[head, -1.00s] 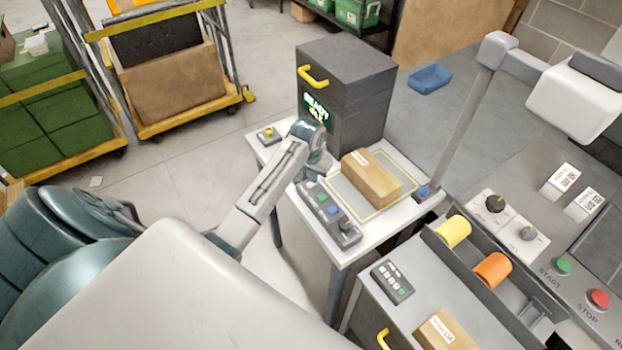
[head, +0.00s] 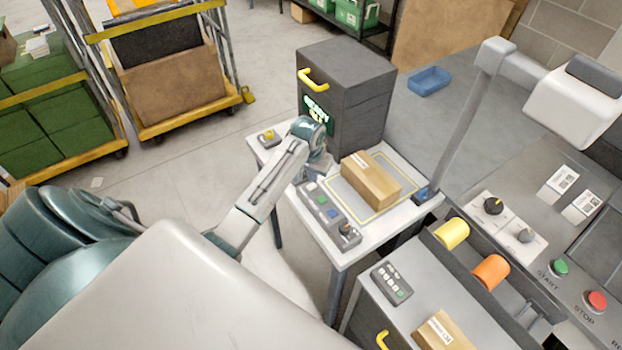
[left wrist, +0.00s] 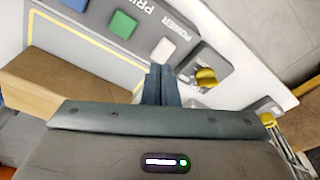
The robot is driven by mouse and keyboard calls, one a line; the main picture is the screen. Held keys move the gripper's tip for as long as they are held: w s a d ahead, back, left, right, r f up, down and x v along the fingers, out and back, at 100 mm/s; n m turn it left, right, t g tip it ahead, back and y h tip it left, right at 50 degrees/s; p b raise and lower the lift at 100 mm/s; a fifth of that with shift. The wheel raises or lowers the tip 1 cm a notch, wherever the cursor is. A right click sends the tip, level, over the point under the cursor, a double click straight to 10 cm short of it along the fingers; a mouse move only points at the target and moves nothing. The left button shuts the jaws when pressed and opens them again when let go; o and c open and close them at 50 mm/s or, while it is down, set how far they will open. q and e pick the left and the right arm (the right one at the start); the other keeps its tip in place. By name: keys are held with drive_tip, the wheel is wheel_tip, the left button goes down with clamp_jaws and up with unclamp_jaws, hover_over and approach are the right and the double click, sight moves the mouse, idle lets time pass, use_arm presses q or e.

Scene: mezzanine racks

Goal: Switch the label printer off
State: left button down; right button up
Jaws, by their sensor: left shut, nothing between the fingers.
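The label printer (head: 355,85) is a dark grey box with a yellow handle and a lit green display on its front. In front of it on the white table lies a grey control strip (head: 328,213) with coloured buttons and a knob. In the left wrist view the strip shows a green button (left wrist: 122,24) and a pale button (left wrist: 163,49) beside the word POWER. My left gripper (left wrist: 160,72) is shut and empty, its fingertips close to the pale button; I cannot tell whether they touch. My right gripper is not in view.
A brown carton (head: 371,180) lies on the table inside a yellow outline. A yellow knob on a small base (head: 268,136) stands near the table's far left corner. A bench with a lamp arm (head: 465,120) and start and stop buttons stands at right. Wheeled carts stand at left.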

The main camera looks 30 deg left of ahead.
sight(313, 185)
use_arm(q)
drive_tip(key=shift+r, duration=2.35)
